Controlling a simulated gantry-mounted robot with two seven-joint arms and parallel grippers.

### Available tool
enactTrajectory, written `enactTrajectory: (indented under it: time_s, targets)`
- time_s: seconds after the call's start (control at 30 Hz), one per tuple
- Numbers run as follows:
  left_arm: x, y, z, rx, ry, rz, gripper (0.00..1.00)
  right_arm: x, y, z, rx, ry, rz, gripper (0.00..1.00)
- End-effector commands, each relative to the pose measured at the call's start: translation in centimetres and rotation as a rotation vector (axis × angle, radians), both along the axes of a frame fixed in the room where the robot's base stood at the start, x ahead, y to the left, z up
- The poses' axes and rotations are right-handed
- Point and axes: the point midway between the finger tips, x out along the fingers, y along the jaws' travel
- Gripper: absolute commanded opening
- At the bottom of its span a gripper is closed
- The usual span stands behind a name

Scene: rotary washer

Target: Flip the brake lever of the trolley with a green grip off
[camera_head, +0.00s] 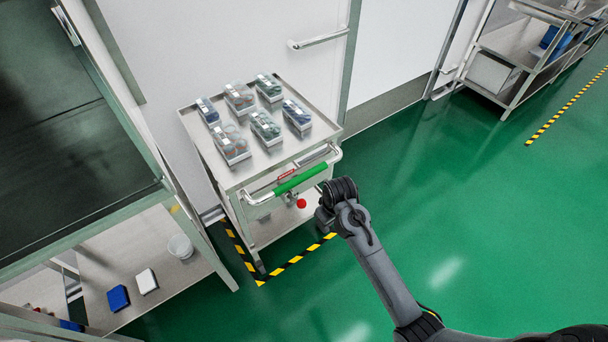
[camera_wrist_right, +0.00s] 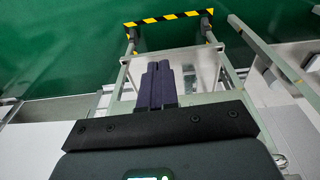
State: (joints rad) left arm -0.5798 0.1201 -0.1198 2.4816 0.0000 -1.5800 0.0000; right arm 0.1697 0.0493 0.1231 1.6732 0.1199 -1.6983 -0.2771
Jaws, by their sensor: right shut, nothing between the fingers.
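The trolley with the green grip (camera_head: 300,178) stands against the white wall in the head view, with clear boxes on its top shelf (camera_head: 240,176). Its brake lever shows as a red knob (camera_head: 301,203) below the grip, with a metal fitting beside it. My right arm comes in from the lower right; its wrist (camera_head: 343,205) is just right of the red knob, apart from it in the picture. My right gripper (camera_wrist_right: 160,72) is shut and empty in the right wrist view, in front of a pale metal frame. The red knob is not visible there. My left gripper is out of view.
Yellow-black floor tape (camera_head: 295,260) borders the trolley's spot. A metal bench (camera_head: 150,240) with a white cup (camera_head: 180,246) stands to the left. A metal rack (camera_head: 515,45) stands at the upper right. The green floor (camera_head: 470,190) on the right is clear.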

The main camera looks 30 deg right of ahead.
Motion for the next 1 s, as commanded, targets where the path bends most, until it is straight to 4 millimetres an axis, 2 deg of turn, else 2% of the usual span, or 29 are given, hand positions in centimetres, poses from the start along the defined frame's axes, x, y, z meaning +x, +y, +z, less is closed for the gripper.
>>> enactTrajectory:
  time_s: [0.03, 0.1, 0.3, 0.4, 0.6, 1.0]
  targets:
    - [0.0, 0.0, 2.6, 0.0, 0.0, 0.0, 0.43, 1.9, -0.3, 3.1, 0.022, 0.008, -0.006, 0.0]
    - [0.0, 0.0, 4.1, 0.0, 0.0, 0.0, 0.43, 3.8, -0.6, 5.2, 0.05, 0.022, -0.013, 0.0]
    - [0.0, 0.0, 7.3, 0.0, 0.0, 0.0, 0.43, 7.9, -0.6, 10.1, 0.128, 0.054, -0.009, 0.0]
    - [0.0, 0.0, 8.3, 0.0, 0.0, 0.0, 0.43, 9.1, -0.4, 11.7, 0.157, 0.065, -0.003, 0.0]
    - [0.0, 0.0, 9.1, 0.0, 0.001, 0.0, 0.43, 10.4, -0.1, 13.4, 0.19, 0.077, 0.007, 0.0]
    - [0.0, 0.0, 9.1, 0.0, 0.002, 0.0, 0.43, 10.6, 0.0, 13.6, 0.193, 0.077, 0.008, 0.0]
